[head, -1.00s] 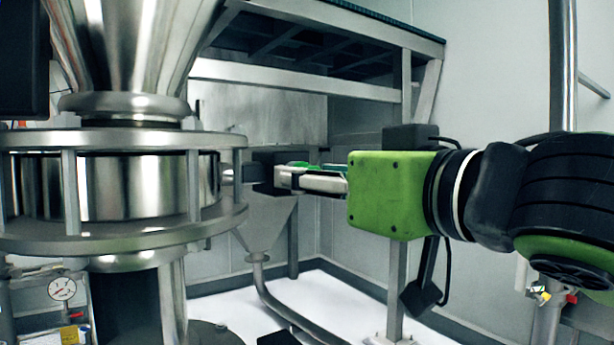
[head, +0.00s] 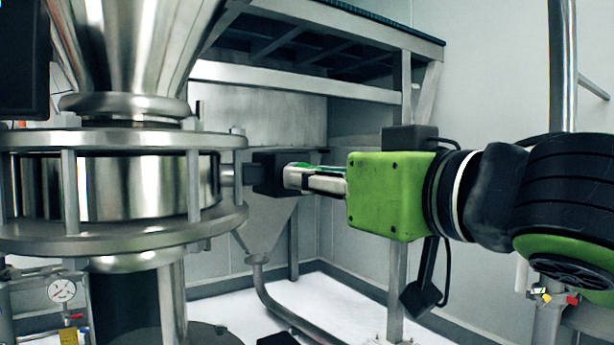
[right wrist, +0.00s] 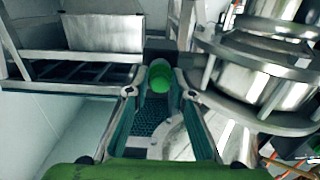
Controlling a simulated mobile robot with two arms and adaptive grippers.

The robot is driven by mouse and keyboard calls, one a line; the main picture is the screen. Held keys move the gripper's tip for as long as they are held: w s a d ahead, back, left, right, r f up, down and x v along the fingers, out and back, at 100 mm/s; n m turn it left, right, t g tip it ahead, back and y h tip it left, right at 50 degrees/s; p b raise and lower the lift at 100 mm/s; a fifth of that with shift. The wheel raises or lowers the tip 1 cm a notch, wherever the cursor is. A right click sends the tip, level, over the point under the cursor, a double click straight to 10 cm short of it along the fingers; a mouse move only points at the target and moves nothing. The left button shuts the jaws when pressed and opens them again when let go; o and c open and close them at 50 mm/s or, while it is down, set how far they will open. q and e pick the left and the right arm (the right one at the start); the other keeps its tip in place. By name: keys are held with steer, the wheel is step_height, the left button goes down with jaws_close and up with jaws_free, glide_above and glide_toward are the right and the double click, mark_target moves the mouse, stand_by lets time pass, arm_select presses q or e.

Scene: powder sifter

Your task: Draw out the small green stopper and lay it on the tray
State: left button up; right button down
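The small green stopper (right wrist: 159,77) shows as a round green piece at the far end of my right gripper in the right wrist view. Its inner end sits at the dark block on the sifter's side. In the head view, my right gripper (head: 290,178) reaches in from the right, level with that dark block (head: 269,174), and a strip of green shows along its fingers. My left gripper is out of view. I cannot make out a tray for certain.
The steel sifter drum (head: 130,187) with its flanges and posts stands left of my right gripper. A steel frame (head: 300,78) is behind and above. A pressure gauge (head: 61,290) is low at left. The air beneath the gripper looks clear.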

steer(key=shift+s, duration=0.1)
steer(key=shift+b+v, duration=0.3)
steer(key=shift+v, duration=1.05)
steer(key=shift+d, duration=0.1)
steer(key=shift+v, duration=1.55)
